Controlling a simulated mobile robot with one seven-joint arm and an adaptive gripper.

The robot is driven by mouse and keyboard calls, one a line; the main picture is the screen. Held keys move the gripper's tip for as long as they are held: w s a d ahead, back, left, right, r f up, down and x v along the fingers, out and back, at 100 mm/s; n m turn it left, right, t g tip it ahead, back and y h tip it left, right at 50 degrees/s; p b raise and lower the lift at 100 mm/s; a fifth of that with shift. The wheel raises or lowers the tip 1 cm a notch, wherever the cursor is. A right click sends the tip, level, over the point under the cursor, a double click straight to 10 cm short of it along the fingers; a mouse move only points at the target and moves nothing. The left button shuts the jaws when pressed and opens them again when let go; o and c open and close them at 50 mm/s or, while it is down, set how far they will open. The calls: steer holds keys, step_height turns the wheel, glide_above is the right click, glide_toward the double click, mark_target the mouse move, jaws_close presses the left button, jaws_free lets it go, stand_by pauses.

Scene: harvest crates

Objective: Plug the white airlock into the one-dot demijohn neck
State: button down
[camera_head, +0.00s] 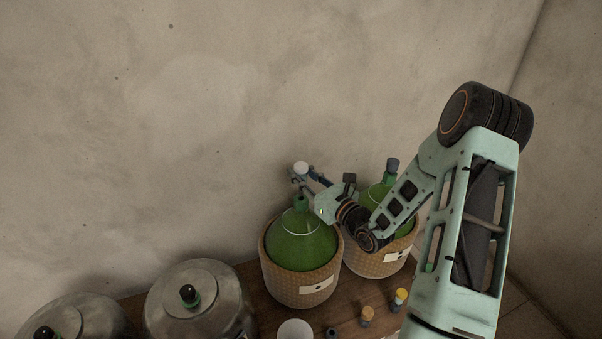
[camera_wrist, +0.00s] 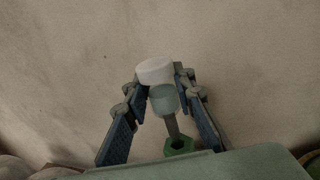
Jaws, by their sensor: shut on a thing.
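The white airlock (camera_wrist: 155,72) has a white cap, a clear body and a thin grey stem pointing down. My gripper (camera_wrist: 161,88) is shut on it, one finger at each side. In the head view, the white cap (camera_head: 301,167) shows at my gripper (camera_head: 303,180), above the front green demijohn (camera_head: 302,243). This demijohn sits in a wicker basket whose label (camera_head: 316,284) seems to bear one dark dot. In the wrist view, the stem's lower end meets the green neck (camera_wrist: 179,147); I cannot tell whether it is inside the opening.
A second green demijohn (camera_head: 385,197) with a dark stopper stands behind to the right, partly hidden by my arm. Two metal vessels (camera_head: 200,290) stand at the left.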

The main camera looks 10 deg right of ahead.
steer(key=shift+f+b, duration=1.5)
steer(key=shift+f, duration=0.65)
steer(key=c, duration=1.5)
jaws_free()
steer(key=shift+c, duration=0.2)
steer(key=v, duration=1.2)
